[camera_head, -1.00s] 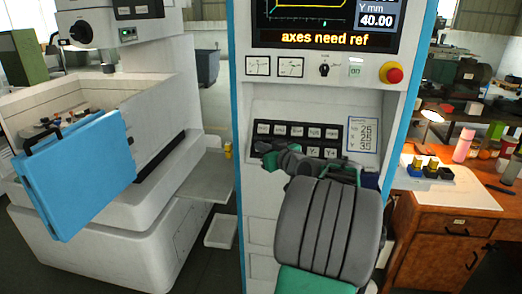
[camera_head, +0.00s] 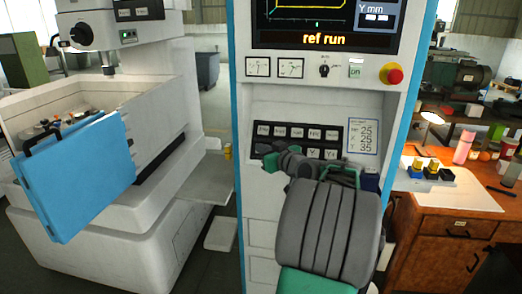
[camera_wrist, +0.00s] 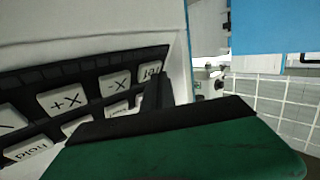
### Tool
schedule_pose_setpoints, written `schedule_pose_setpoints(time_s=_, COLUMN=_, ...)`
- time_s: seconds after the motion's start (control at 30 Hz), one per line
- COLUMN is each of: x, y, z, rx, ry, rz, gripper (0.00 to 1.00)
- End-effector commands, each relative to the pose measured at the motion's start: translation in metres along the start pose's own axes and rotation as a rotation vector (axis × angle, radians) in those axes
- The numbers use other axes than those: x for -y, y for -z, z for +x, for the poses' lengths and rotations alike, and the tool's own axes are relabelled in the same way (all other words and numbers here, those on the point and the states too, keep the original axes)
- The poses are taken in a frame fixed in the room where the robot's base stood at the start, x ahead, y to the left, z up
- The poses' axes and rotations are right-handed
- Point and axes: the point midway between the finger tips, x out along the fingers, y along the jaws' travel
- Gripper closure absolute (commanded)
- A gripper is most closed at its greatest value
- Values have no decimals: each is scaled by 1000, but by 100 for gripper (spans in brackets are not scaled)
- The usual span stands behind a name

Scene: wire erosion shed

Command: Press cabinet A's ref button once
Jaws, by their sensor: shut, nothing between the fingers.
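The control cabinet (camera_head: 310,205) stands in front of me; I see no letter on it. Its screen (camera_head: 318,40) reads "ref run" in yellow. The dark key panel (camera_head: 341,131) carries two rows of white keys. In the wrist view, the ref button (camera_wrist: 150,71) sits at the end of a row, beside the -X key (camera_wrist: 115,83) and +X key (camera_wrist: 66,101). My gripper (camera_head: 272,162) is shut and empty at the panel's lower left; it also shows in the wrist view (camera_wrist: 160,92). Its dark tip overlaps the ref button's edge; I cannot tell if they touch.
A red knob (camera_head: 394,75), an "on" button (camera_head: 355,70) and a small dial (camera_head: 324,69) sit above the keys. A blue folder-like panel (camera_head: 75,180) hangs on the machine at left. A wooden bench (camera_head: 440,228) with small items stands at right.

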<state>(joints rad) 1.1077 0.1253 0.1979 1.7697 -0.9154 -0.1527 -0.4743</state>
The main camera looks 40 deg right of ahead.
Motion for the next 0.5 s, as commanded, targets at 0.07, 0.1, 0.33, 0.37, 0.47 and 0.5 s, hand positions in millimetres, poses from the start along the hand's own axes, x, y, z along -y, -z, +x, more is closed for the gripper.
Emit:
schedule_pose_setpoints(time_s=0.07, x=0, y=0, z=0, rx=0, ry=0, rz=0, gripper=100)
schedule_pose_setpoints(time_s=0.1, x=0, y=0, z=0, rx=0, ry=0, rz=0, gripper=100)
schedule_pose_setpoints(time_s=0.33, x=3, y=2, z=-4, rx=0, ry=-1, rz=-1, gripper=100)
schedule_pose_setpoints(time_s=0.37, x=4, y=3, z=-5, rx=0, ry=-1, rz=-1, gripper=100)
schedule_pose_setpoints(time_s=0.47, x=6, y=6, z=-9, rx=-1, ry=-1, rz=-2, gripper=100)
schedule_pose_setpoints(time_s=0.5, x=7, y=7, z=-10, rx=-1, ry=-1, rz=-2, gripper=100)
